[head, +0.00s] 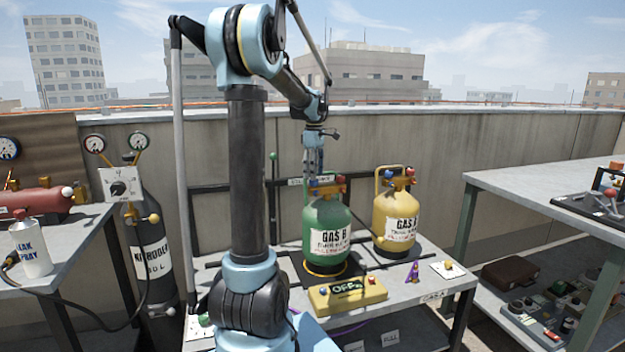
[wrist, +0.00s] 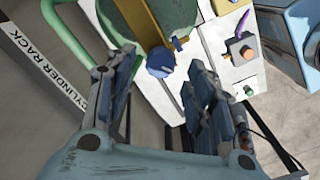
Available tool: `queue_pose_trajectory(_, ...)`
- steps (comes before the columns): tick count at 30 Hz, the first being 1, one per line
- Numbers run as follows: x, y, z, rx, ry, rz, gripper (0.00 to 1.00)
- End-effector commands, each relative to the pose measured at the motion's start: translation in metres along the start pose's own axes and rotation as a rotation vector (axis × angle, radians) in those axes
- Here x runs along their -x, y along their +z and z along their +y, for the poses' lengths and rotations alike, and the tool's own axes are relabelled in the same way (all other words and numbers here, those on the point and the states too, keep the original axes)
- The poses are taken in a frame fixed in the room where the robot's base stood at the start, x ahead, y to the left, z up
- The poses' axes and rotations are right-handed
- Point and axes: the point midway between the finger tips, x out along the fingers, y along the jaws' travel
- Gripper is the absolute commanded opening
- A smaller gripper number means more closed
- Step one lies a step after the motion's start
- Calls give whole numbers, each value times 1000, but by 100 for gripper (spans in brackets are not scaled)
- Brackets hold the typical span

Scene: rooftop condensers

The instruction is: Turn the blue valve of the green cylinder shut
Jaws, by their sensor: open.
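The green cylinder (head: 326,238), labelled GAS B, stands upright on the bench beside a yellow cylinder (head: 395,222). Its blue valve (head: 313,182) is at the top left and a red knob (head: 339,178) is at the top right. My gripper (head: 313,168) points down just above the blue valve. In the wrist view, my gripper (wrist: 161,68) is open, and the blue valve (wrist: 160,60) shows in the gap between the fingertips. I cannot tell whether the fingers reach around it or touch it. The green handle (wrist: 63,36) shows at left of the fingers.
The yellow cylinder stands close at right. A yellow box marked OFF (head: 347,294) lies in front of the green cylinder. A purple item (head: 413,273) and a small plate with a knob (head: 447,269) lie further right. A rack rail runs behind the cylinders.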

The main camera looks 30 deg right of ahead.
Motion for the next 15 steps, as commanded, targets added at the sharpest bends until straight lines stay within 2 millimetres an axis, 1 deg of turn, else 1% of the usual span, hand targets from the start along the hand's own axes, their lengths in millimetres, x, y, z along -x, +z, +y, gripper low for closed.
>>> queue_pose_trajectory(3,-15,0,0,0,0,0,49)
queue_pose_trajectory(6,-22,0,0,0,0,0,49)
queue_pose_trajectory(10,-27,0,0,0,0,0,49)
queue_pose_trajectory(15,-28,0,0,0,0,0,49)
